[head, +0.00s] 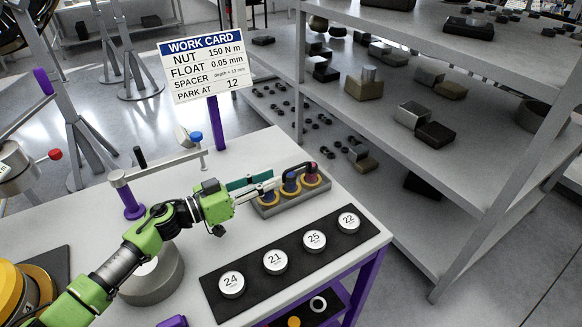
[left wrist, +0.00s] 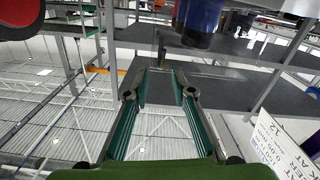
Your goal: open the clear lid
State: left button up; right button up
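I cannot clearly make out a clear lid in the head view. A grey holder (head: 268,211) with orange-ringed sockets and blue and pink-topped pieces stands near the table's far right edge. A dark arched bar (head: 297,167) shows above it. My left gripper (head: 272,185) reaches over the holder's left part. In the left wrist view its two teal-lined fingers (left wrist: 161,75) are apart with nothing between them. A small dark upright piece (left wrist: 161,47) shows just beyond the tips, with faint see-through edges around it. A blue piece (left wrist: 198,17) is close above. My right gripper is out of view.
A black mat (head: 256,284) with several numbered white discs lies in front of the holder. A work card (head: 205,68) stands on a purple post behind. A grey ring-shaped block (head: 155,282) is under my left arm. Shelves (head: 390,70) stand beyond the table.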

aim_at(291, 170)
pick_arm(q)
jog(key=x, duration=0.7)
jog(key=shift+w, duration=0.1)
grip_shut()
